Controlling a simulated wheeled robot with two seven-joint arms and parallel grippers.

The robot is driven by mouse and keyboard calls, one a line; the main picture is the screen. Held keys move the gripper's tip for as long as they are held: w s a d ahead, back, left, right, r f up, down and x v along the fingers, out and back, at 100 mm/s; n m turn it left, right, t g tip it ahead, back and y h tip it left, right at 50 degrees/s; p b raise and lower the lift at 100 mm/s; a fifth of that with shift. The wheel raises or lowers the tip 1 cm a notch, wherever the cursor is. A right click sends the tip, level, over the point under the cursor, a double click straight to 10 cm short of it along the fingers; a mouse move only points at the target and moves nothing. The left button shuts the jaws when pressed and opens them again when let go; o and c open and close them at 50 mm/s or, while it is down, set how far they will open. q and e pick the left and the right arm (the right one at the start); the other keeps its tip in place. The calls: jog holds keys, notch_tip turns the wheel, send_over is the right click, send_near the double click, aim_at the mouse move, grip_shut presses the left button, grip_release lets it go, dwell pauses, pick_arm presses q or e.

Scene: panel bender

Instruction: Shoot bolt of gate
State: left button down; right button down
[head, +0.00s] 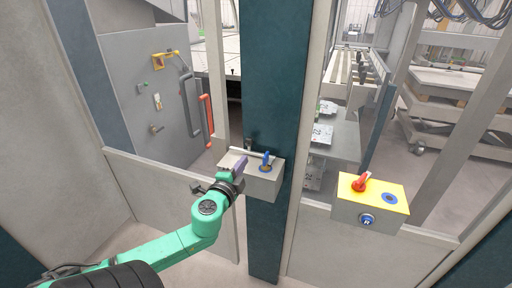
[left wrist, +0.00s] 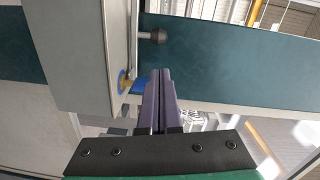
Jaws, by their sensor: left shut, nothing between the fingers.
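A pale grey box (head: 262,184) is mounted on the dark teal post (head: 272,75). A blue handle (head: 266,157) stands on its top, and a small dark knob (head: 249,143) shows behind it. In the left wrist view the dark round knob (left wrist: 156,36) sits on a short pale rod, and the blue handle (left wrist: 135,86) is partly behind my fingers. My left gripper (head: 240,164) has its purple fingers shut and empty at the box's left end. Its tips (left wrist: 160,73) appear close beside the blue handle; I cannot tell whether they touch. My right gripper is out of view.
Low grey panels (head: 175,195) flank the post. Behind them are a grey cabinet door with a red handle (head: 207,121) and a machine table. Free space lies before the panels.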

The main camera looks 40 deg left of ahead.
pick_arm(q)
jog(key=p+x, duration=0.1)
jog(key=x, duration=0.8)
jog(key=shift+p, duration=0.4)
jog(key=shift+w+a, duration=0.1)
jog(key=shift+w, duration=0.5)
jog(key=shift+f, duration=0.1)
